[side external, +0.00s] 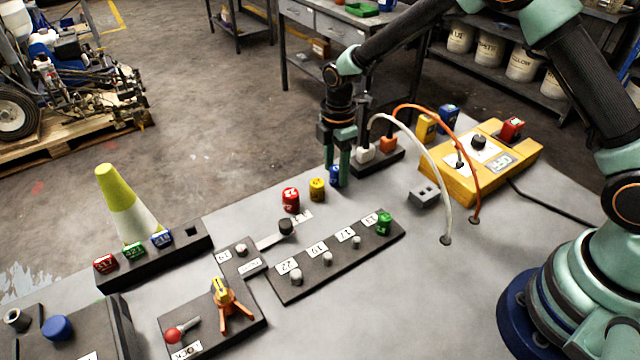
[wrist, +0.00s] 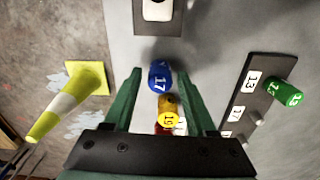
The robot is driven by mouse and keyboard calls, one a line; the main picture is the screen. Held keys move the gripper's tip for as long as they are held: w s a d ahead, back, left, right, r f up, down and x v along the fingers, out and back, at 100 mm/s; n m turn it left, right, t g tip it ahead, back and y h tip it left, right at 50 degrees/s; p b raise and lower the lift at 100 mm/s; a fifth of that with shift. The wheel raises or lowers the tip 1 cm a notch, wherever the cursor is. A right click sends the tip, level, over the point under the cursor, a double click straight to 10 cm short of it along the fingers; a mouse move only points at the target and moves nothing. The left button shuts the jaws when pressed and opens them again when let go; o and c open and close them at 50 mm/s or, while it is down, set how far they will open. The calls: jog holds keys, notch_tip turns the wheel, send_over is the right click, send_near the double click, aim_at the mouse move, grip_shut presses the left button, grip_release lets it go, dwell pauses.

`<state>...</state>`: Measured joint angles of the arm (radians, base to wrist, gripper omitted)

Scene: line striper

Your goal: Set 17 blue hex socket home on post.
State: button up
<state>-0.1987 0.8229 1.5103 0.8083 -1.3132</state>
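The blue hex socket marked 17 (side external: 335,175) stands on the table, partly hidden by my gripper in the side view. In the wrist view the blue socket (wrist: 160,77) shows its 17 between the fingertips. My gripper (side external: 341,170) points down over it; in the wrist view my gripper (wrist: 160,82) is open, with a gap on each side of the socket. The dark post board (side external: 300,289) carries labels 22, 19, 17 and 13. The post by label 17 (side external: 356,242) is bare. A green socket (side external: 383,224) is on the post by label 13.
A yellow socket (side external: 317,189) and a red socket (side external: 291,199) stand close left of the blue one. A dark block with white and orange plugs (side external: 378,158) lies just right of my gripper. Cables arch to the right.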

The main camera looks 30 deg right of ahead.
grip_shut()
jog(key=shift+r, duration=0.75)
jog(key=shift+r, duration=1.8)
jog(key=s+a+r, duration=0.3)
jog(key=s+a, duration=0.1)
jog(key=s, duration=0.4)
jog(key=s+a+r, duration=0.2)
jog(key=s+a, duration=0.1)
jog(key=s, duration=0.6)
jog(key=shift+n, duration=0.3)
jog(key=shift+w+a+f, duration=0.15)
jog(key=shift+f, duration=2.5)
